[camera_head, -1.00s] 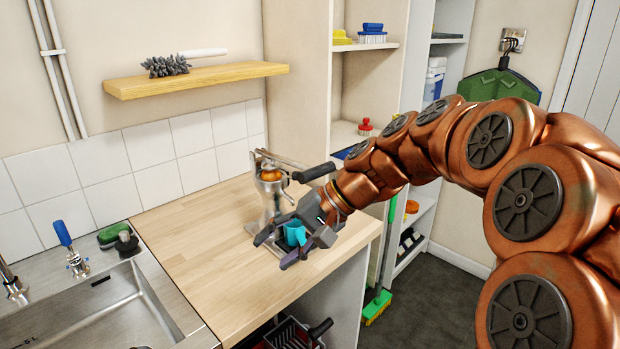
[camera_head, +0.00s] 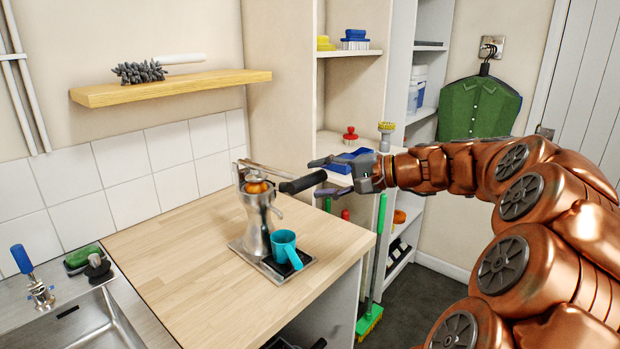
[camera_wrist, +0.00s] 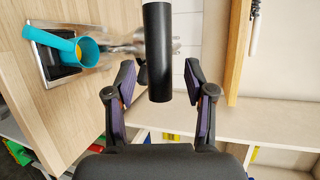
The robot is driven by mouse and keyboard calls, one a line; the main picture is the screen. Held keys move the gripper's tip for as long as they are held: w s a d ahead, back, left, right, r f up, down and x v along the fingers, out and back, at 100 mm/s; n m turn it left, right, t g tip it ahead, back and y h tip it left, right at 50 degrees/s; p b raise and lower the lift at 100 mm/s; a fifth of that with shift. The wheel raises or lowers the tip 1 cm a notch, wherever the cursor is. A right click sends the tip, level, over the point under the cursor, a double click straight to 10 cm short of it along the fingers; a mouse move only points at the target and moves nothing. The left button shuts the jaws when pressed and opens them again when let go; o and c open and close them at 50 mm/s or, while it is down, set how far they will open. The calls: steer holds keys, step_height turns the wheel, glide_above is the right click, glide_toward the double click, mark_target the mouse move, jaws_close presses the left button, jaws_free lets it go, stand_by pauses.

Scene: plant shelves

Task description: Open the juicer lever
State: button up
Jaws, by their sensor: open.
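The metal juicer (camera_head: 258,222) stands upright on the wooden counter, with an orange half at its top. Its lever arm runs to a thick black handle (camera_head: 303,182) that points right, towards my gripper (camera_head: 319,177). In the wrist view the handle (camera_wrist: 157,50) hangs from the top edge into the space between the two fingers of my gripper (camera_wrist: 158,78). A gap shows on both sides, so the fingers are open and not closed on it. A teal cup (camera_head: 286,247) sits on the juicer's dark base tray (camera_head: 268,266); the cup also shows in the wrist view (camera_wrist: 88,50).
Tall shelves (camera_head: 345,53) with brushes and a blue tray (camera_head: 350,160) stand right behind my gripper. The sink (camera_head: 80,325) is at the lower left. The counter left of the juicer is clear.

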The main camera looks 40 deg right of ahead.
steer(key=shift+x, duration=1.45)
steer(key=shift+f, duration=0.1)
jaws_close()
